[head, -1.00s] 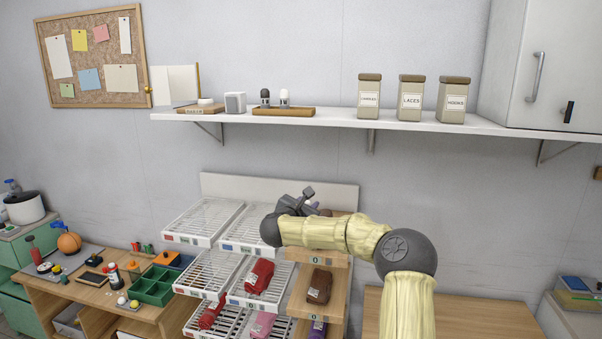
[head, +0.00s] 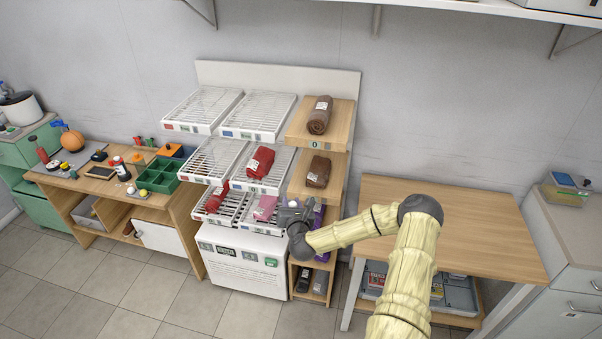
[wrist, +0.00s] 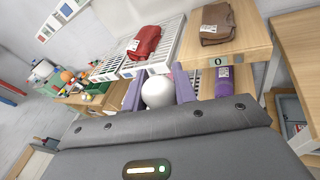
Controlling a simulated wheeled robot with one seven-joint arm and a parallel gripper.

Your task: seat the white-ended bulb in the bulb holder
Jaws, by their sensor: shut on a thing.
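My gripper (head: 293,214) is in front of the lower right part of the rack. In the wrist view my gripper (wrist: 158,92) has its two purplish fingers on either side of a round white thing, taken to be the white-ended bulb (wrist: 158,90). It is shut on it. The bulb's other end is hidden by my gripper body. A small white spot of the bulb (head: 292,203) shows in the head view. I cannot make out the bulb holder for certain; small items stand on the workbench (head: 160,205) at the left.
The rack's white wire trays (head: 255,115) and wooden shelves (head: 335,118) hold red, brown and purple rolls close to my gripper. A green divided box (head: 160,177) sits on the workbench. The wooden table (head: 450,215) at the right has a clear top.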

